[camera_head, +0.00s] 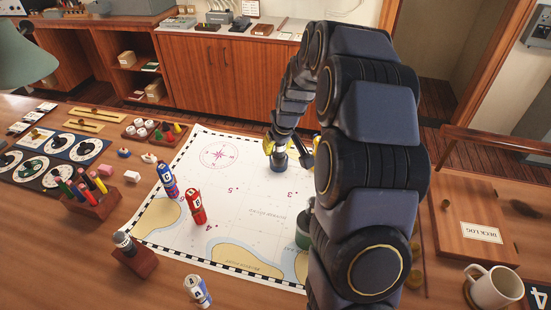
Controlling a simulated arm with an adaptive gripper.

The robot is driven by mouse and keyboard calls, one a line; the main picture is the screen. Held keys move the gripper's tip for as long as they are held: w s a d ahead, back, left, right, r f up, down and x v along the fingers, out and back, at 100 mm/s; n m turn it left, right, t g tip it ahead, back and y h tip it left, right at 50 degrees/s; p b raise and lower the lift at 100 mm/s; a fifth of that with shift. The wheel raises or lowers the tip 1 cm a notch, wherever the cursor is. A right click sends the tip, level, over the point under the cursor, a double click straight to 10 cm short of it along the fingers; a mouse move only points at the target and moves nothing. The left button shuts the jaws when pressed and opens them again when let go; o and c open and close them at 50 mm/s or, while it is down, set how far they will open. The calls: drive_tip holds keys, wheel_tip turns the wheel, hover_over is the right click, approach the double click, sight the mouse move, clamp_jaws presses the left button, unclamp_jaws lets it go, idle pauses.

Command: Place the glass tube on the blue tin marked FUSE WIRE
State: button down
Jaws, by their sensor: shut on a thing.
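My gripper (291,150), dark with yellow parts, is low over the far right part of the white chart. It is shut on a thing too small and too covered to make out. A small dark-blue round thing (279,162) shows right at its left finger; I cannot read any marking on it or tell whether they touch. I cannot pick out the glass tube or the words FUSE WIRE anywhere. A blue cylinder (168,181) and a red cylinder (196,207), both labelled, stand on the left of the chart.
My arm hides the chart's right side and part of a green tin (303,238). A pen holder (91,204), a dark cylinder in a wooden block (134,258) and a white-and-blue can (197,290) stand left and front. A mug (494,288) and DECK LOG (475,225) are right.

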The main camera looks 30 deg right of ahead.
drive_tip(key=shift+m, duration=0.5)
drive_tip(key=w+d+f, duration=0.2)
drive_tip(key=w, duration=0.2)
drive_tip(key=w+d+f, duration=0.3)
drive_tip(key=w, duration=0.1)
drive_tip(key=w+d+f, duration=0.2)
drive_tip(key=w+f, duration=0.1)
drive_tip(key=w, duration=0.1)
drive_tip(key=shift+w+d, duration=0.1)
drive_tip(key=shift+d, duration=0.2)
drive_tip(key=shift+w+d+f, duration=0.15)
drive_tip(key=shift+w+f, duration=0.15)
drive_tip(key=shift+f, duration=0.2)
drive_tip(key=shift+w+f, duration=0.1)
drive_tip(key=shift+f, duration=1.5)
drive_tip(key=shift+f, duration=0.1)
drive_tip(key=c, duration=0.8)
unclamp_jaws()
